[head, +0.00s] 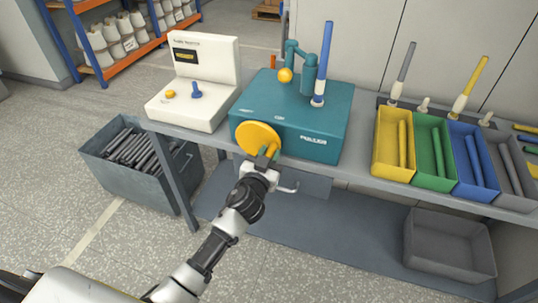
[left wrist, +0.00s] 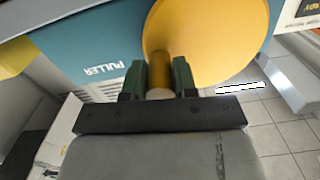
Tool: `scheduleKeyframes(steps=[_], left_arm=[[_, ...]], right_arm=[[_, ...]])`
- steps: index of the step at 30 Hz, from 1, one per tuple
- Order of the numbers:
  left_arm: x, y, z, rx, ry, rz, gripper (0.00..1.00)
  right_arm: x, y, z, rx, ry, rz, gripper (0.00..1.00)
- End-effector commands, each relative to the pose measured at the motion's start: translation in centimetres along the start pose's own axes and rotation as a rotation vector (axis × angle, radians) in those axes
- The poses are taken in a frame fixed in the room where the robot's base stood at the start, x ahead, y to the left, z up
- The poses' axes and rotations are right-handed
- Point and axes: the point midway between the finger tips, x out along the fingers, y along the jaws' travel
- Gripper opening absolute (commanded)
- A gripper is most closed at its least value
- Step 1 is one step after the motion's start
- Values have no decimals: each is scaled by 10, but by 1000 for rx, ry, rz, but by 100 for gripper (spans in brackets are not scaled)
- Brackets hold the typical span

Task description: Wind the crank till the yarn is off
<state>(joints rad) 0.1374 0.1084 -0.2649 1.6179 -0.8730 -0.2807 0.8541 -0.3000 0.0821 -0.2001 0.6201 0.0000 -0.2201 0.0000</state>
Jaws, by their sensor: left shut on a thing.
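The teal puller machine (head: 325,125) stands on the bench. Its yellow crank disc (head: 257,138) is on the front face, and fills the top of the left wrist view (left wrist: 205,40). My left gripper (head: 266,160) is shut on the crank's yellow handle (left wrist: 160,70), one dark green finger on each side of it. A tall blue tube (head: 326,55) with a pale lower end stands upright on top of the machine, beside a teal arm (head: 307,72) and an orange ball (head: 285,75). I cannot tell how much yarn is on the tube. My right gripper is out of view.
A white control panel (head: 205,60) with a blue lever and yellow button stands left of the machine. Yellow (head: 380,165), green, blue and grey bins line the right, with tubes on pegs behind. A grey crate (head: 115,175) of dark rods stands on the floor at left.

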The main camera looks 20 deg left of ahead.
Motion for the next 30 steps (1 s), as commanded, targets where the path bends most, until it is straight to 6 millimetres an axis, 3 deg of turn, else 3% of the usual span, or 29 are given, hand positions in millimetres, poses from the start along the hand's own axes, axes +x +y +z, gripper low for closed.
scheduleKeyframes(steps=[30], left_arm=[[0,-15,44,949,0,0,4]], right_arm=[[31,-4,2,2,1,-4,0]])
